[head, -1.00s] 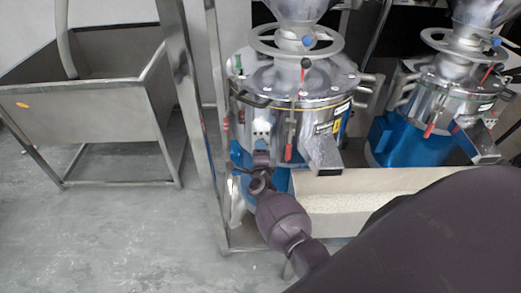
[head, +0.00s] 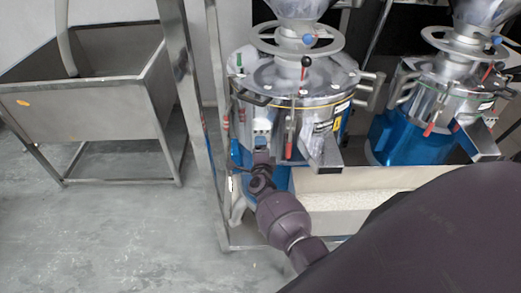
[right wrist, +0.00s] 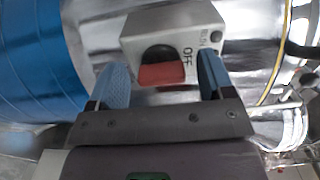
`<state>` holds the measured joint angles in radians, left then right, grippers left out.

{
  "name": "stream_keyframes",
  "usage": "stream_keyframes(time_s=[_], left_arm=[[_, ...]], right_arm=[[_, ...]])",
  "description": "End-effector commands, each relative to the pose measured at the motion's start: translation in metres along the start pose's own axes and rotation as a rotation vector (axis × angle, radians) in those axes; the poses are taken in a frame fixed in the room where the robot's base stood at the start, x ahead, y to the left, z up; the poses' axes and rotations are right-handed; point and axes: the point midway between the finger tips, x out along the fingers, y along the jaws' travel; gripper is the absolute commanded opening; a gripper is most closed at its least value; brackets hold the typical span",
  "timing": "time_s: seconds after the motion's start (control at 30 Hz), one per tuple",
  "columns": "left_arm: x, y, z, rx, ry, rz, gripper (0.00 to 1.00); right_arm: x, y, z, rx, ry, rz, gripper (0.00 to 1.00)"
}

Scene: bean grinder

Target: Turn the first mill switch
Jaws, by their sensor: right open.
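The first mill (head: 295,95) is a shiny steel drum on a blue base, left of a second similar mill. Its switch is a grey box marked OFF with a red knob (right wrist: 161,74) on a dark round mount, seen in the right wrist view. My right gripper (right wrist: 163,78) is open, with one blue finger on each side of the red knob; I cannot tell whether either finger touches it. In the head view my right gripper (head: 261,142) is at the front of the first mill and partly covers the switch box. My left gripper is not in view.
The second mill (head: 430,110) stands at right. A long trough (head: 330,180) with pale grain lies below the mills, partly hidden by my arm. A steel post (head: 190,110) and steel sink (head: 85,110) are at left. The floor at lower left is clear.

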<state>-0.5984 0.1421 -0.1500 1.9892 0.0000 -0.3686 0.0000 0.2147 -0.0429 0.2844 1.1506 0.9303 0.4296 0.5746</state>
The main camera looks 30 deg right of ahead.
Motion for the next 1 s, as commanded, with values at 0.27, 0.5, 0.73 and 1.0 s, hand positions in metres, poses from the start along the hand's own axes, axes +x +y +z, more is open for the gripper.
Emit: stream_keyframes(time_s=[0.27, 0.5, 0.73, 1.0], left_arm=[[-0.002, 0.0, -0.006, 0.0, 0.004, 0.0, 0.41], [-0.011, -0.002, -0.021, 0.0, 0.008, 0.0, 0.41], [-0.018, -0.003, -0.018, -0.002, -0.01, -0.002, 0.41], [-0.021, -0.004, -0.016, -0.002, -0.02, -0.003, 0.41]], right_arm=[[-0.01, -0.001, 0.0, 0.001, 0.0, 0.001, 0.74], [-0.051, -0.002, -0.001, 0.001, 0.0, 0.003, 0.74], [-0.089, -0.001, -0.001, 0.0, 0.0, 0.002, 0.74], [-0.108, -0.001, 0.0, 0.001, 0.0, 0.0, 0.74]])
